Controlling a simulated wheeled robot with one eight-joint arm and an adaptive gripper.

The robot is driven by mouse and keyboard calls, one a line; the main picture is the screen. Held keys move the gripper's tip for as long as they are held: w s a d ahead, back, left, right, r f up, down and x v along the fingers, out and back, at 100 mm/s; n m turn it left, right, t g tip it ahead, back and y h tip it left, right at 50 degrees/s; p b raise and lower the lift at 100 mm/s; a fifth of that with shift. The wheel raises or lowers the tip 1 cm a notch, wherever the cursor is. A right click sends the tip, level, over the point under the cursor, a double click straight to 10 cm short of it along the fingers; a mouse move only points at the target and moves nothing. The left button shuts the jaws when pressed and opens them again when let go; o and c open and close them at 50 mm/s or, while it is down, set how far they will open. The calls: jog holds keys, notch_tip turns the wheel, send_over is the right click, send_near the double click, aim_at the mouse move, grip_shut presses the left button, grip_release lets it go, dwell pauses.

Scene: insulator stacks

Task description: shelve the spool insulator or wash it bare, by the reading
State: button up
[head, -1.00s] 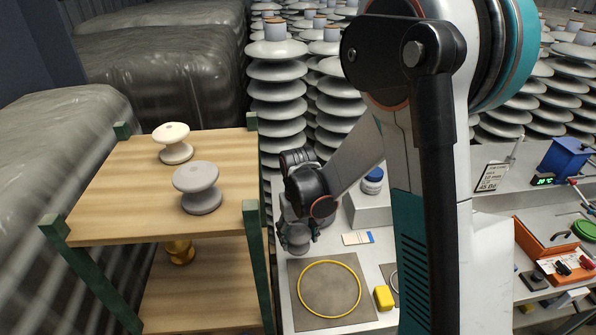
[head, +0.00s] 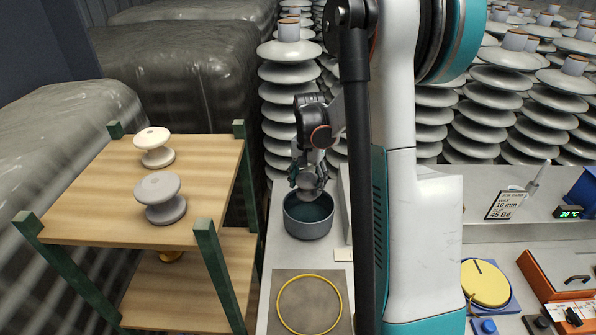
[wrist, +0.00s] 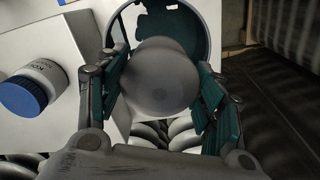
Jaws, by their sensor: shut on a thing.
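My gripper (head: 308,180) is shut on a grey spool insulator (head: 309,187). It holds the spool over a round grey pot (head: 308,226) with a dark teal inside. In the wrist view, the spool's round end (wrist: 160,75) sits between the teal finger pads, with the pot rim (wrist: 207,30) behind it. I cannot tell whether the spool touches the pot. A white spool (head: 154,147) and another grey spool (head: 160,198) stand on the wooden shelf's top board (head: 90,210). A small placard (head: 507,205) stands at right; a display (head: 570,212) appears to read 20 °C.
A yellow ring (head: 310,303) lies on a grey mat in front of the pot. A blue-capped jar (wrist: 30,88) stands beside the pot on a white block. A gold object (head: 172,257) is on the lower shelf. Tall insulator stacks (head: 290,90) crowd the back.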

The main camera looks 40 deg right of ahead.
jog(key=shift+w+d+r+m, duration=0.1)
jog(key=shift+d+m, duration=0.2)
jog(key=shift+d, duration=0.2)
jog(key=shift+f+b, duration=4.3)
jog(key=shift+f, duration=1.9)
jog(key=shift+r, duration=0.1)
jog(key=shift+r+p, duration=3.3)
jog(key=shift+r, duration=1.9)
